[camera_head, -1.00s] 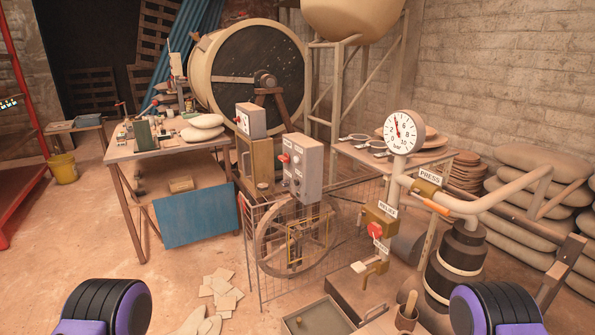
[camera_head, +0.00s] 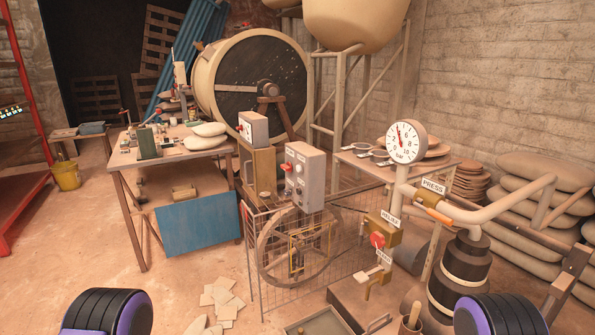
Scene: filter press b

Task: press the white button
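A grey control box (camera_head: 305,177) stands in the middle, above a wire-mesh guard. Only black and purple rounded parts of my own arms show at the bottom left and bottom right. Neither gripper is in view, and nothing of mine touches the boxes.
The mesh guard (camera_head: 262,285) encloses a large wheel below the control box. A workbench (camera_head: 150,175) with a blue panel (camera_head: 200,222) stands left. A pressure gauge (camera_head: 406,142) and pipework marked PRESS stand right. Tiles (camera_head: 217,297) lie on the floor; open floor is at left.

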